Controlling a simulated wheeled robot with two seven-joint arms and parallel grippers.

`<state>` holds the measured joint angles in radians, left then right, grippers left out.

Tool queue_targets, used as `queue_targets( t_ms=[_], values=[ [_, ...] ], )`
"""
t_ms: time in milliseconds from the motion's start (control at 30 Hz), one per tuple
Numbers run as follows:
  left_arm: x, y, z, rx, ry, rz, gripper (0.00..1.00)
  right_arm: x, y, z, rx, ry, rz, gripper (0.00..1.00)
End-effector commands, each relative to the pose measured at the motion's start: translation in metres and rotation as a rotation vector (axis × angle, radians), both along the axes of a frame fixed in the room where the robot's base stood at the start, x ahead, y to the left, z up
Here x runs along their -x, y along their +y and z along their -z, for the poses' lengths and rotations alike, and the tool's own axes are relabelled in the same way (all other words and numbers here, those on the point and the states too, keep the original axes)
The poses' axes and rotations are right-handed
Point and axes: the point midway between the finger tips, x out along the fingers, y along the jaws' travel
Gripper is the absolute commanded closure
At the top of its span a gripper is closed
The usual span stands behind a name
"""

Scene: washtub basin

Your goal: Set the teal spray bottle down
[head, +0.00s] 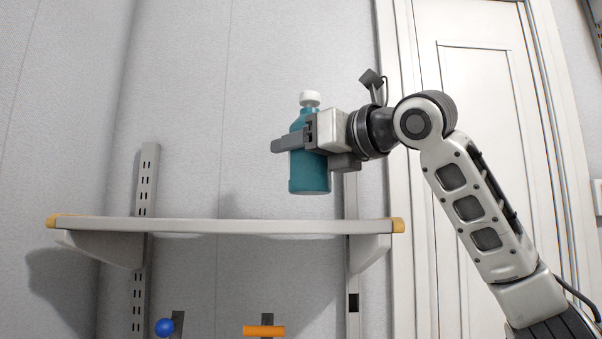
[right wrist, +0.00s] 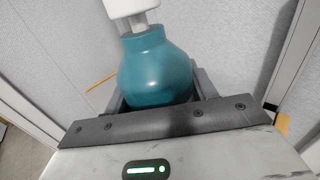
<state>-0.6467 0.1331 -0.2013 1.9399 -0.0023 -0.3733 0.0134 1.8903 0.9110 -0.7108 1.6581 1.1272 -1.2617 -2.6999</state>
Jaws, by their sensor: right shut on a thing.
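The teal spray bottle (head: 309,174) with a white top is upright in the head view, above the right part of the wall shelf (head: 200,225). My right gripper (head: 292,143) comes in from the right and is shut around the bottle's upper body. A gap shows between the bottle's base and the shelf in the picture. In the right wrist view the bottle (right wrist: 158,72) sits between the fingers, its white top (right wrist: 130,10) cut by the upper edge. The shelf's top surface is hidden because the head view looks from below. My left gripper is not in view.
The shelf has yellow end caps (head: 398,226) and hangs on slotted metal uprights (head: 147,185). Below it are a blue ball-shaped thing (head: 164,327) and an orange bar (head: 264,331). A white door (head: 475,110) stands at the right. No other object shows above the shelf.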

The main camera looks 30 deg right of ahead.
Motion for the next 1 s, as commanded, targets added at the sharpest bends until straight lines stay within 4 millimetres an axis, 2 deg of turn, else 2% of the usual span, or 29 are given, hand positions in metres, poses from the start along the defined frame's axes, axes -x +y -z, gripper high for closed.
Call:
queue_targets(
  t_ms=[67, 233, 633, 667, 733, 1000],
  values=[
    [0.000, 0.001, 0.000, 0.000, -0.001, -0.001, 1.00, -0.007, 0.000, 0.011, 0.001, 0.003, 0.001, 0.81],
    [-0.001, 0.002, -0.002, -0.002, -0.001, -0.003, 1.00, -0.005, -0.001, 0.033, 0.002, 0.000, 0.002, 0.81],
    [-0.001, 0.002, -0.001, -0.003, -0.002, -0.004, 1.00, -0.005, 0.000, 0.039, 0.000, -0.001, 0.000, 0.81],
    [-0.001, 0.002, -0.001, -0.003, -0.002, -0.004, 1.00, -0.005, 0.000, 0.040, -0.001, 0.002, 0.001, 0.41],
    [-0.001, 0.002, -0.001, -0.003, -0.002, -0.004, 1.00, -0.005, 0.000, 0.040, -0.001, 0.002, 0.001, 0.22],
    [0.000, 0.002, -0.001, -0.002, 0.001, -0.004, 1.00, -0.005, 0.000, 0.039, 0.000, 0.001, 0.000, 0.22]
  ],
)
